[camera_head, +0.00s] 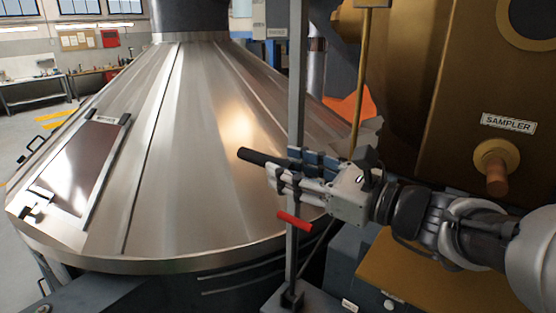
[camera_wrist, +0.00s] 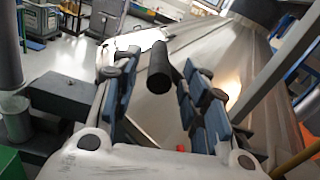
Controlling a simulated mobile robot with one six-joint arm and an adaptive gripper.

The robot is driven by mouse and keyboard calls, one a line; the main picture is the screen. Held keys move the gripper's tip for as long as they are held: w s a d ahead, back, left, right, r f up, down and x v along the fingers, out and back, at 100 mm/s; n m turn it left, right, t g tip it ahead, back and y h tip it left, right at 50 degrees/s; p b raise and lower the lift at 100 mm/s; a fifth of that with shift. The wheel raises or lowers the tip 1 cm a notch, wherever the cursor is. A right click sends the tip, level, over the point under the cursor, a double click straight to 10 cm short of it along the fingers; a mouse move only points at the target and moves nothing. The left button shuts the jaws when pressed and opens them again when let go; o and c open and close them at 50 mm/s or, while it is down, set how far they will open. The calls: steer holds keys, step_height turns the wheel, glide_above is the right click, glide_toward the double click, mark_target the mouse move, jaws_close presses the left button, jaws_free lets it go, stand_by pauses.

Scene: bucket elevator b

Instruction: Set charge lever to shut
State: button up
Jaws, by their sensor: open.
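A lever with a black cylindrical grip (camera_head: 262,158) sticks out to the left beside a grey upright post. In the wrist view the black grip (camera_wrist: 158,70) lies between my two finger pads, with a gap on both sides. My gripper (camera_head: 288,172) is open around or just behind this grip, and it also shows in the wrist view (camera_wrist: 160,88). A second handle, red (camera_head: 294,220), sits lower on the post, below my gripper. No readable label shows which lever is the charge lever. The lever's pivot is hidden behind my gripper.
A large metal cone hopper (camera_head: 200,140) with a hatch (camera_head: 80,168) fills the left. The grey post (camera_head: 297,80) and a brass rod (camera_head: 362,85) stand close to my gripper. A brown housing labelled SAMPLER (camera_head: 508,123) is at the right.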

steer(key=shift+x, duration=0.85)
jaws_close()
